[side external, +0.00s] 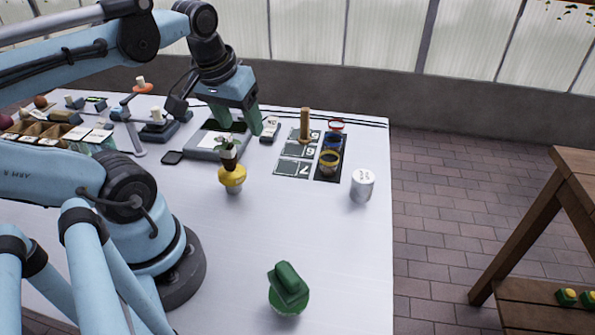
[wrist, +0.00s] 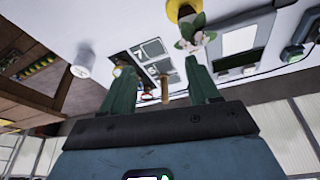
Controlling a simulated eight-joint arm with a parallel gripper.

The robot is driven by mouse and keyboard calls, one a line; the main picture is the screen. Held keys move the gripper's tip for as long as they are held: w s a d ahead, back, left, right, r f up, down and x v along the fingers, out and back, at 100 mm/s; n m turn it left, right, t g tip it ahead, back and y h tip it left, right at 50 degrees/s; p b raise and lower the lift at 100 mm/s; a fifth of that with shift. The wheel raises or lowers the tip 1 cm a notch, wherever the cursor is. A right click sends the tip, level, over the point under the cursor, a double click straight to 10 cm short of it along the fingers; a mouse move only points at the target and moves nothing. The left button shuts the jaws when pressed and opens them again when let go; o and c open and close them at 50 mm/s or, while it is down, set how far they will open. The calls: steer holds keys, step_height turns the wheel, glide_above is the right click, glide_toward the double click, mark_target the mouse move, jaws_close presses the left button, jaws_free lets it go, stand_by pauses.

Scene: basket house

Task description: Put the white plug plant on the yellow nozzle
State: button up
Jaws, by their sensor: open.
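The yellow nozzle (side external: 232,182) stands upright on the white table, left of the table's middle in the side view. A plug plant with a dark brown plug (side external: 228,157) and small leaves sits on top of it, upright or nearly so. In the wrist view, the plant's white-and-green leaves (wrist: 190,34) show beside the yellow nozzle (wrist: 183,8), at the top. My gripper (side external: 240,125) is open and empty, above and behind the plant in the side view, apart from it. Its green fingers (wrist: 158,66) are spread in the wrist view, with the plant beyond them.
A grey device with a screen (side external: 203,151) lies behind the nozzle. Number cards (side external: 290,168), a wooden peg (side external: 305,126), coloured rings and a white can (side external: 362,187) stand to the right. A green object (side external: 288,292) is near the front. The table between is clear.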

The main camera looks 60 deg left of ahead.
steer(key=w+d+f+m+t+h, duration=0.1)
steer(key=w+d+f+m+t, duration=0.1)
steer(key=w+d+m, duration=0.4)
steer(key=w+d+t, duration=0.1)
steer(key=d, duration=0.2)
steer(key=shift+w+f+t+h, duration=0.15)
steer(key=shift+f+t+h, duration=0.25)
